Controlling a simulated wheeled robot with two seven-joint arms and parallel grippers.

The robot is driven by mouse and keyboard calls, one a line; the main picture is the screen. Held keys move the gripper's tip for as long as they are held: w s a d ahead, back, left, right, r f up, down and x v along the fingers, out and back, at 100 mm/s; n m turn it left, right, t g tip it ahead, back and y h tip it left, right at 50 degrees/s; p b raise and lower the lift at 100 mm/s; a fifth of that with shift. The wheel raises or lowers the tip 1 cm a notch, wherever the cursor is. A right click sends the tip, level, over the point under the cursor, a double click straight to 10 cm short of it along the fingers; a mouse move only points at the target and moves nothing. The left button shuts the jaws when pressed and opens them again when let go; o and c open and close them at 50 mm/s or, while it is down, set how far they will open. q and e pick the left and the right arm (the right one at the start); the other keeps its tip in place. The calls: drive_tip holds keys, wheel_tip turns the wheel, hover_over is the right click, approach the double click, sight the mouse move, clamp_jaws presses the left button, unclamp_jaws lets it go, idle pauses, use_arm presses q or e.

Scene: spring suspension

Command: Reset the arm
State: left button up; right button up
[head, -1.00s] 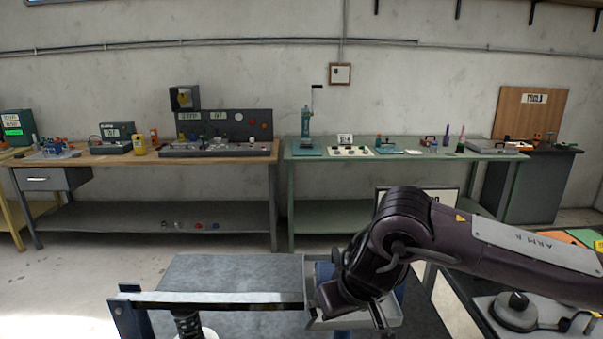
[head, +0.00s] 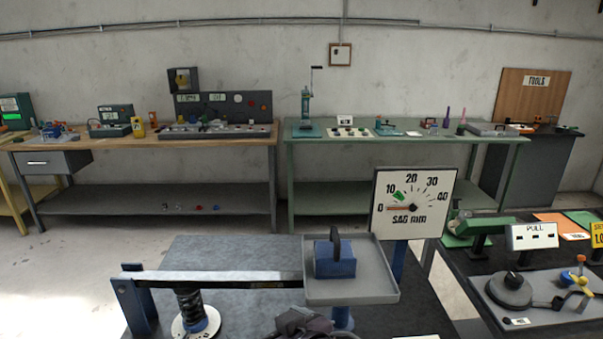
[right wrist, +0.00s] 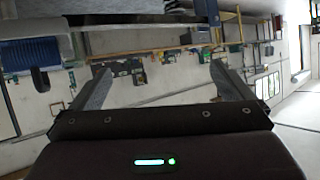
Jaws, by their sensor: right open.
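The lever arm (head: 215,278) runs from a blue post on the left, over a black coil spring (head: 188,300), to a grey tray (head: 350,289). A blue weight (head: 335,260) with a dark handle sits upright on the tray. The sag gauge (head: 414,204) stands behind it, its red pointer close to 0. My right gripper (right wrist: 160,88) is open and empty in the right wrist view. The blue weight (right wrist: 28,58) shows at that view's upper left, apart from the fingers. In the head view only a dark part of my right arm shows at the bottom edge. My left gripper is out of view.
At right, a dark bench holds a grey plate (head: 545,295) with a round knob, a PULL sign (head: 534,237) and a green device (head: 480,226). Workbenches with several tools line the back wall, beyond open floor.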

drive_tip(key=s+d+f+m+g+h, duration=0.1)
drive_tip(key=s+d+f+g+h, duration=0.1)
drive_tip(key=s+d+f, duration=0.5)
drive_tip(key=s+d+f+m+g+h, duration=0.2)
drive_tip(key=s+d+f+h, duration=0.15)
drive_tip(key=d, duration=0.55)
drive_tip(key=s+d+f+m+g+h, duration=0.1)
drive_tip(key=s+d+f+g+h, duration=0.2)
drive_tip(key=d+f, duration=0.45)
drive_tip(key=s+d+f+y, duration=0.1)
drive_tip(key=s+f, duration=0.1)
drive_tip(key=f, duration=1.4)
drive_tip(key=s+f, duration=0.2)
drive_tip(key=f, duration=1.3)
drive_tip(key=s+d+f+g, duration=0.1)
drive_tip(key=s+d+f, duration=0.1)
drive_tip(key=s+f, duration=0.6)
drive_tip(key=s+d+f+g, duration=0.1)
drive_tip(key=s+f, duration=0.7)
drive_tip(key=s, duration=0.2)
drive_tip(key=shift+s+d+f+b, duration=0.35)
drive_tip(key=shift+b, duration=0.05)
